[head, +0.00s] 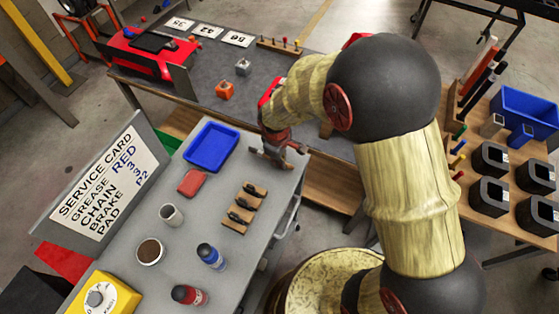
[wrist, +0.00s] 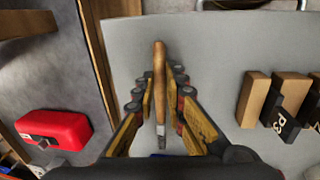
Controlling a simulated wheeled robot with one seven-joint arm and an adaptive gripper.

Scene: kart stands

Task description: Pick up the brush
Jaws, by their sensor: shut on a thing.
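The brush (wrist: 159,70) has a slim wooden handle and a metal band at its near end. In the wrist view it lies lengthwise between the fingers of my gripper (wrist: 158,84), which is shut on it. In the head view my gripper (head: 277,153) is at the far right corner of the grey cart top (head: 195,255). The brush is hard to make out there, and I cannot tell whether it touches the cart top. Its bristles are not clear in the wrist view.
The cart also holds a blue tray (head: 211,147), a red block (head: 192,182), wooden blocks with black pads (head: 244,206), cups and bottles. A service card board (head: 108,181) stands along its left. A dark workbench (head: 205,85) lies beyond. Black bins (head: 490,157) stand at right.

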